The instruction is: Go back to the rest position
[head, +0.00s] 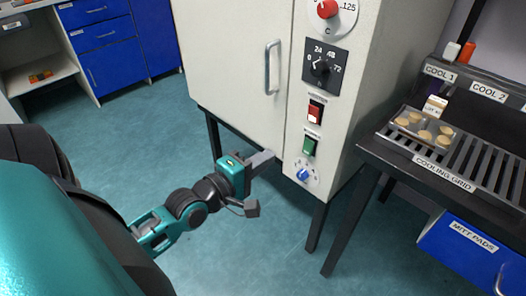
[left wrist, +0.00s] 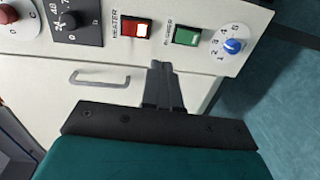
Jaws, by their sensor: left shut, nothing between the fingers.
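My left gripper (head: 262,160) is in front of the lower part of a white cabinet oven (head: 230,60), close to its control column. In the left wrist view the gripper's fingers (left wrist: 163,85) are together, with nothing between them. They point toward the panel below the red heater switch (left wrist: 136,29) and the green switch (left wrist: 187,37). I cannot tell whether the fingertips touch the cabinet. The oven door with its handle (head: 272,66) looks shut. My right gripper is not in view.
A dark stand (head: 470,170) at the right bears a tray (head: 408,141) with several round tan pieces on the cooling grid. A blue drawer (head: 470,250) labelled for mitt pads is below. Blue drawers (head: 105,35) stand at the back left. The teal floor (head: 120,130) between is clear.

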